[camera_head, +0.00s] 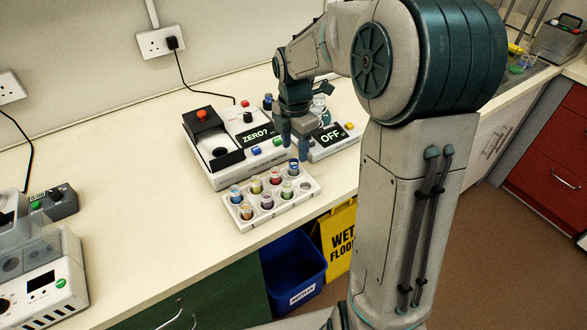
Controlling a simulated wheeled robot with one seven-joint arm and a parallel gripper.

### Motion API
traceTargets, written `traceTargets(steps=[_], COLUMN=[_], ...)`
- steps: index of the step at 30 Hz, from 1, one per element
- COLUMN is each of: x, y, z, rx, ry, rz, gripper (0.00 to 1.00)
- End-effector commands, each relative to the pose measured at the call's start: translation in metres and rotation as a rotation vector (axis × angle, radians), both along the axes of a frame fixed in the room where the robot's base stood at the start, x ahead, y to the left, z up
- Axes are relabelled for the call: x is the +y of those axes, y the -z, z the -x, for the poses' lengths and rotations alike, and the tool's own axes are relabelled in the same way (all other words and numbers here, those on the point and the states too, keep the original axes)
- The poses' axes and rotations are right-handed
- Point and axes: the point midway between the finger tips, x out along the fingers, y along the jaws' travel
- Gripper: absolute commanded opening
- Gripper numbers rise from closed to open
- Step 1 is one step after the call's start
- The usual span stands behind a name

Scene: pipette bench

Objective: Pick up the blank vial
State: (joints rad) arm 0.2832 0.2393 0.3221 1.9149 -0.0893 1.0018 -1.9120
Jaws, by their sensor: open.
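Several capped vials with different coloured contents stand in a white rack (283,208) on the bench. Which one is the blank vial I cannot tell, as any labels are too small to read. A blue-capped vial (294,168) stands at the rack's back right corner, and a green vial (287,190) is in the front row. The front row's right-hand hole (306,186) looks empty. My gripper (294,145) points down just above the blue-capped vial, with its fingers apart and nothing seen between them.
A device reading "OFF" (332,135) is close to my gripper's right. A blue bin (293,270) and yellow floor sign (340,243) are below the bench edge.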

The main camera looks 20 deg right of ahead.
Motion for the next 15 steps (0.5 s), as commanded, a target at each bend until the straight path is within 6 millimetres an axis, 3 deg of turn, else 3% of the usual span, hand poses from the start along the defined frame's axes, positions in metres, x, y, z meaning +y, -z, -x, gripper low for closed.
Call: traceTargets(steps=[5, 15], x=[0.0, 0.001], y=[0.012, 0.056], z=[0.0, -0.004], rx=[0.001, 0.0], ry=[0.0, 0.0], rz=[-0.001, -0.001], gripper=[0.48, 0.48])
